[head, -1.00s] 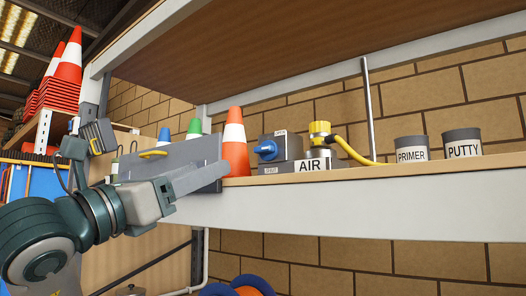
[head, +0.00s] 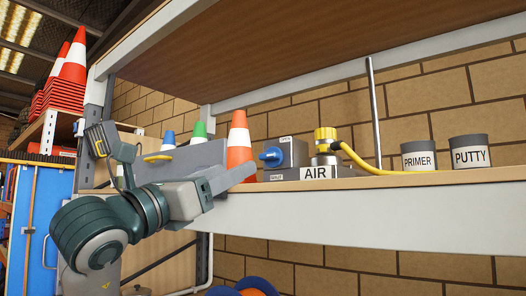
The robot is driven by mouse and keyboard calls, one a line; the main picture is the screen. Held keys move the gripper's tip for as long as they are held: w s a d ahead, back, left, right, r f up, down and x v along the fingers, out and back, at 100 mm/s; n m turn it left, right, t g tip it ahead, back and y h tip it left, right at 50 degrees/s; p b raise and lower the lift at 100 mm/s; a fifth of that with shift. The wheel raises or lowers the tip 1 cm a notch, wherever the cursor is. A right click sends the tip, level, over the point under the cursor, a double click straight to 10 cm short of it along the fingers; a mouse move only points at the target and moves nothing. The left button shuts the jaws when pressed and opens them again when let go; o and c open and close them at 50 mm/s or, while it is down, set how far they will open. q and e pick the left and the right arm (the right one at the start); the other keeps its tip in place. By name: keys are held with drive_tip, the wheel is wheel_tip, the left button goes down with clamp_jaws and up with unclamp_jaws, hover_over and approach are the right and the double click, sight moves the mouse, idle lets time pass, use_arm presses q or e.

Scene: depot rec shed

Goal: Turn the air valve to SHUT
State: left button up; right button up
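The air valve is a grey box (head: 293,152) with a blue handle (head: 272,157) on its left-facing side, standing on the shelf behind the AIR label (head: 316,173). Small white plates sit above and below the handle. Their wording is too small to read surely. The handle's narrow end points left toward the cones. My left gripper (head: 240,175) reaches in from the left, in front of the shelf edge. Its fingertips are just left of and below the handle, with a small gap in the picture. The fingers are seen edge-on, so their opening is hidden. My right gripper is out of view.
A yellow-topped fitting (head: 326,140) with a yellow hose stands right of the valve. An orange cone (head: 239,140) stands close on its left, near a grey toolbox (head: 205,155). PRIMER (head: 418,160) and PUTTY (head: 469,157) tins stand farther right. An upper shelf (head: 300,50) hangs overhead.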

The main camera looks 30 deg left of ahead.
sight(266, 155)
use_arm(q)
drive_tip(key=p+x, duration=0.4)
drive_tip(key=x, duration=0.6)
drive_tip(key=shift+d+p, duration=0.1)
drive_tip(key=shift+p, duration=0.2)
drive_tip(key=shift+x, duration=0.85)
drive_tip(key=shift+w+f, duration=0.1)
drive_tip(key=c, duration=1)
